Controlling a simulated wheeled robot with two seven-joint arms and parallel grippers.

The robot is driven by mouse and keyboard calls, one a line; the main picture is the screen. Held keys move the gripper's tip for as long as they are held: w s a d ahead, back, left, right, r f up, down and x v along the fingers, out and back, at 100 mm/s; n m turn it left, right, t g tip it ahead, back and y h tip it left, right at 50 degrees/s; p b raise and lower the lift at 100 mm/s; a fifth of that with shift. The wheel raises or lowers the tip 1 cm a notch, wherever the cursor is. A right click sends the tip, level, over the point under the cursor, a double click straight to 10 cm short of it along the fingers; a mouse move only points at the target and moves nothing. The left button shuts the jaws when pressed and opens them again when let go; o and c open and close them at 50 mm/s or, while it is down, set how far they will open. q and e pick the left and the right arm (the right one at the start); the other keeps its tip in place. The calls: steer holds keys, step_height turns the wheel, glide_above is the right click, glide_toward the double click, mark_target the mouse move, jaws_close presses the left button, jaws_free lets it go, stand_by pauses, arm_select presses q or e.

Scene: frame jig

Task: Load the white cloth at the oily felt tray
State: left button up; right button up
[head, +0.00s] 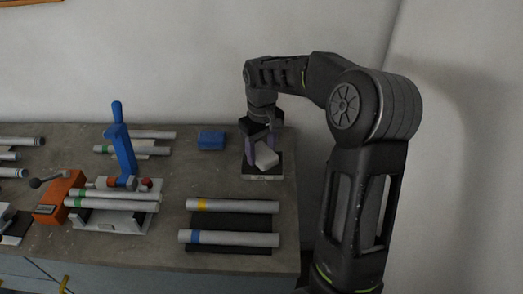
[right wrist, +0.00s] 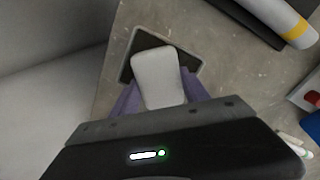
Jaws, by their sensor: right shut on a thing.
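The white cloth (head: 266,156) is a small pale pad between the fingers of my right gripper (head: 257,151), which is shut on it. The oily felt tray (head: 263,177) is a small dark square with a light rim near the right end of the bench. In the right wrist view, the cloth (right wrist: 158,75) sits between purple fingers and overlaps the dark tray (right wrist: 186,50), hiding part of it. Whether the cloth touches the felt cannot be told. My left gripper is not in view.
A blue block (head: 211,140) lies left of the tray. Tubes with yellow (head: 235,206) and blue (head: 230,239) bands rest on a dark mat in front. A jig with a blue upright lever (head: 122,150) stands further left. The wall is close behind the bench.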

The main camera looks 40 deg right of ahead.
mark_target(261, 151)
steer(key=shift+f+b, duration=0.35)
steer(key=shift+f, duration=0.25)
stand_by(2.0)
steer(key=shift+r+p, duration=2.75)
steer(key=shift+r, duration=0.85)
